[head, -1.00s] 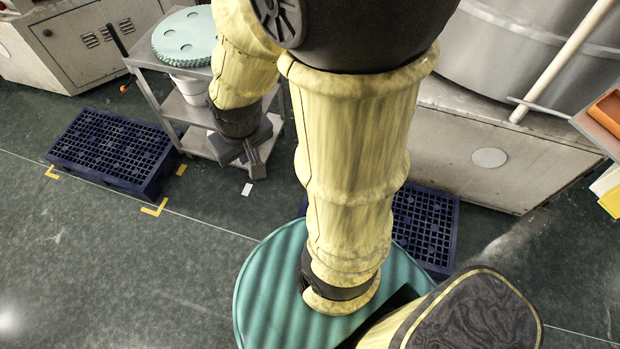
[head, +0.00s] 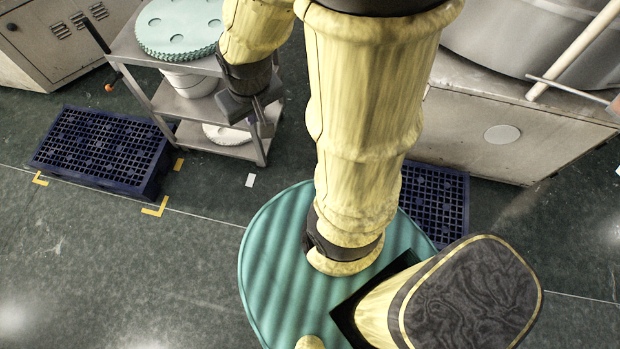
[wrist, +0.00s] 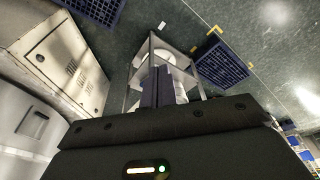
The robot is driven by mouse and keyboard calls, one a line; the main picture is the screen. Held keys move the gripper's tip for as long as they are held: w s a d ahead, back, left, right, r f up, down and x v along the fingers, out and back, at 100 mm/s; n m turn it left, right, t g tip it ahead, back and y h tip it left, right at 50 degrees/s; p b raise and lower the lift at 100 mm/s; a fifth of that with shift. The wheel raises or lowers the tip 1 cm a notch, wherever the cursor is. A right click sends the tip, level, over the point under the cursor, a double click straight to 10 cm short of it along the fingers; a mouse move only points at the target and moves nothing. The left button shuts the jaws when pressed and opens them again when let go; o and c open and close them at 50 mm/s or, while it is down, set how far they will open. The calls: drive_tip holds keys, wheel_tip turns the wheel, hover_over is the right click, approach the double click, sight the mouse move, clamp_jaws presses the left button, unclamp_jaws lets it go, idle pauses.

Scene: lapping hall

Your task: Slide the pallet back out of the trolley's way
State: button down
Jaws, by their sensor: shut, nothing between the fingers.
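The steel trolley (head: 205,133) has shelves and carries a green disc on top; it also shows in the wrist view (wrist: 131,65). A dark blue grid pallet (head: 100,148) lies on the floor to its left, close to the trolley's leg, with yellow corner marks around it. It shows in the wrist view too (wrist: 222,65). A second blue pallet (head: 437,200) lies at the right, partly hidden behind my arm. My gripper (head: 260,120) is shut and empty, in front of the trolley's right side in the picture, apart from both pallets. Its fingers show in the wrist view (wrist: 164,86).
Yellow floor marks (head: 155,207) and a thin pale line (head: 210,218) edge the left pallet's spot. A large steel machine (head: 490,125) stands at the right, a grey cabinet (head: 55,40) at the upper left. The floor at lower left is clear.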

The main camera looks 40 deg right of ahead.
drive_tip(key=w+d+f+n+g+b, duration=0.15)
drive_tip(key=w+d+f+b, duration=0.3)
drive_tip(key=f+b, duration=0.75)
drive_tip(key=w+d+f+n+b, duration=0.25)
drive_tip(key=w+f+b, duration=0.4)
drive_tip(key=f, duration=0.95)
drive_tip(key=w+d+f+n+b, duration=0.1)
drive_tip(key=w+d+f+b, duration=0.35)
drive_tip(key=f+b, duration=0.8)
drive_tip(key=d+f+n+b, duration=0.1)
drive_tip(key=d+f+b, duration=0.3)
drive_tip(key=f, duration=1)
drive_tip(key=w+d+f+n+b, duration=0.1)
drive_tip(key=d+f+b, duration=0.2)
drive_tip(key=f+b, duration=0.7)
drive_tip(key=w+d+f+n+g+b, duration=0.1)
drive_tip(key=d+f+b, duration=0.3)
drive_tip(key=f, duration=1.4)
drive_tip(key=b, duration=0.2)
drive_tip(key=shift+w+d+f+b, duration=0.2)
drive_tip(key=shift+d+f+b, duration=0.15)
drive_tip(key=shift+b, duration=0.05)
wheel_tip(320, 180, down, 11)
drive_tip(key=b, duration=0.7)
drive_tip(key=s+d, duration=0.1)
drive_tip(key=s+d+r+b, duration=0.1)
drive_tip(key=s, duration=0.1)
drive_tip(key=shift+d, duration=0.3)
